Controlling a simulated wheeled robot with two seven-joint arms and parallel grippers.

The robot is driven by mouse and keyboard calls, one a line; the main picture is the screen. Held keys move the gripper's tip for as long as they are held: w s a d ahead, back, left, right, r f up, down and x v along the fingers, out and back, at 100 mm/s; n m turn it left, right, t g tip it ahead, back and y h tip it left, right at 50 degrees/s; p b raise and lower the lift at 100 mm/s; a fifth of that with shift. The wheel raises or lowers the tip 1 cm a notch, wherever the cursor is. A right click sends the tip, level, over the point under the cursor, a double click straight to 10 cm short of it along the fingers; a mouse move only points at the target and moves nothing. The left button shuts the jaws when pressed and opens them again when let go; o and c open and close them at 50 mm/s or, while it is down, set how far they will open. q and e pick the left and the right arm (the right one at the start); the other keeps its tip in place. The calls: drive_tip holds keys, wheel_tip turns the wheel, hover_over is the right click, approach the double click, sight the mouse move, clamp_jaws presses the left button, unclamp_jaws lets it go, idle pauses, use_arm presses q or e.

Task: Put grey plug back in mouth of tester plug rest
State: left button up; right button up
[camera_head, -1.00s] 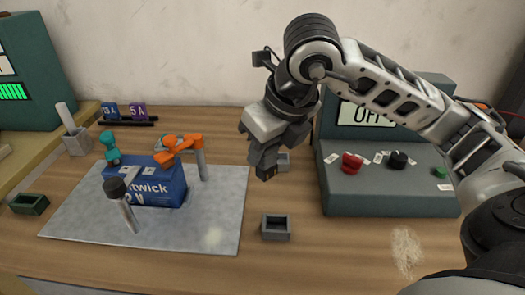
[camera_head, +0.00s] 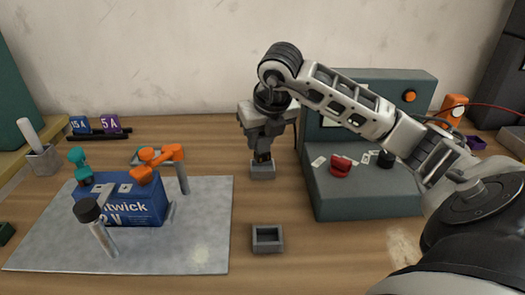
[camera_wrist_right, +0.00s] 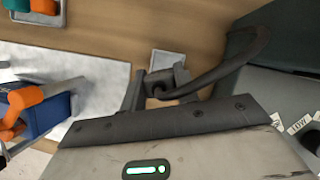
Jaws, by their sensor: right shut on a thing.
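My right gripper (camera_head: 262,157) points down, directly over a small grey block-shaped rest (camera_head: 262,171) beside the tester (camera_head: 365,190). It is shut on the grey plug (camera_wrist_right: 160,82), which is mostly hidden between the dark fingers. In the right wrist view the gripper (camera_wrist_right: 160,90) overlaps the near edge of the pale rest (camera_wrist_right: 168,62). The plug's lower end is at or just above the rest's top; I cannot tell whether it has entered the mouth. My left gripper is not in view.
An open grey tray (camera_head: 268,247) stands in front of the rest. A blue battery (camera_head: 130,205) with orange and teal clamps sits on a grey mat (camera_head: 190,255) at left.

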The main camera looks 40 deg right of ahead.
sight(262, 151)
drive_tip(key=shift+w+d+f, duration=0.25)
drive_tip(key=shift+d+f, duration=0.05)
drive_tip(key=shift+f, duration=0.25)
drive_tip(key=shift+w+d+f, duration=0.1)
drive_tip(key=shift+f, duration=0.8)
drive_tip(key=shift+w+d+f, duration=0.1)
drive_tip(key=shift+f, duration=0.75)
drive_tip(key=o, duration=1)
drive_tip(key=shift+f, duration=0.1)
drive_tip(key=shift+c, duration=0.2)
